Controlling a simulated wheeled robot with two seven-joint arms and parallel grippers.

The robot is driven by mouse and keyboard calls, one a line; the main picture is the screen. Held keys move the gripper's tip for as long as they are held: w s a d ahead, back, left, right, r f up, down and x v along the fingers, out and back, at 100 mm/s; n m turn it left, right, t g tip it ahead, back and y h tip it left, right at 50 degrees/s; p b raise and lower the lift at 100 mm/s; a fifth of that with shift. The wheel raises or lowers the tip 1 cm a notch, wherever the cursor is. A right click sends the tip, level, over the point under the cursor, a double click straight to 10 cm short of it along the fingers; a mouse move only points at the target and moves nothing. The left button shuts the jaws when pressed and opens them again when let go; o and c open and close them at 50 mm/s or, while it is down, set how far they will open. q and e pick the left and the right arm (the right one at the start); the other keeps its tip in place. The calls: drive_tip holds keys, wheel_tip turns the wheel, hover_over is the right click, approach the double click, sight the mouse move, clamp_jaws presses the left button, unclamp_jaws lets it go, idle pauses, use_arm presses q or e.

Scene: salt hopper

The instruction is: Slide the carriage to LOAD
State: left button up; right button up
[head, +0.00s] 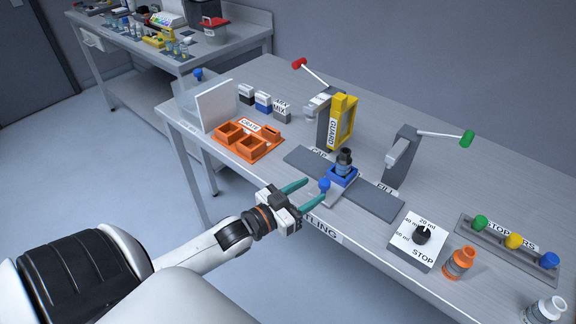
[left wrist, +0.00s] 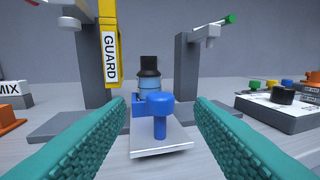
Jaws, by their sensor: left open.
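The blue carriage (head: 342,175) sits on a dark grey track (head: 375,203), between the labels CAP and FILL. It holds a bottle with a black top (head: 344,158). A blue knob (head: 325,185) stands on the light plate at the carriage's front; it also shows in the left wrist view (left wrist: 160,103). My left gripper (head: 314,195) is open at the bench's front edge. Its teal fingers lie on either side of the knob in the left wrist view, with gaps between them and it. I cannot make out a LOAD label. My right gripper is not in view.
A yellow GUARD frame (head: 342,122) and a grey post with a green-tipped lever (head: 402,155) stand behind the track. An orange crate (head: 248,142) is at left.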

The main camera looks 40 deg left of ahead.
use_arm(q)
drive_tip(key=v, duration=0.6)
drive_tip(key=shift+b, duration=0.3)
drive_tip(key=shift+s+a, duration=0.1)
drive_tip(key=s+a+f+n+g+y, duration=0.1)
drive_tip(key=s+a+f+g+y, duration=0.1)
drive_tip(key=f, duration=0.9)
drive_tip(key=s+a+f+n+g+y, duration=0.1)
drive_tip(key=s+f+g, duration=0.2)
drive_tip(key=f, duration=0.8)
drive_tip(key=s+a+f+g+y, duration=0.2)
drive_tip(key=f, duration=0.9)
drive_tip(key=s+d+f+g, duration=0.4)
drive_tip(key=s+d+f, duration=0.1)
drive_tip(key=s+f, duration=0.5)
drive_tip(key=s+d+f+m+g, duration=0.1)
drive_tip(key=s+d+f+g, duration=0.4)
drive_tip(key=s+f, duration=0.5)
drive_tip(key=s, duration=0.5)
drive_tip(key=shift+d+m, duration=0.3)
drive_tip(key=shift+d, duration=0.1)
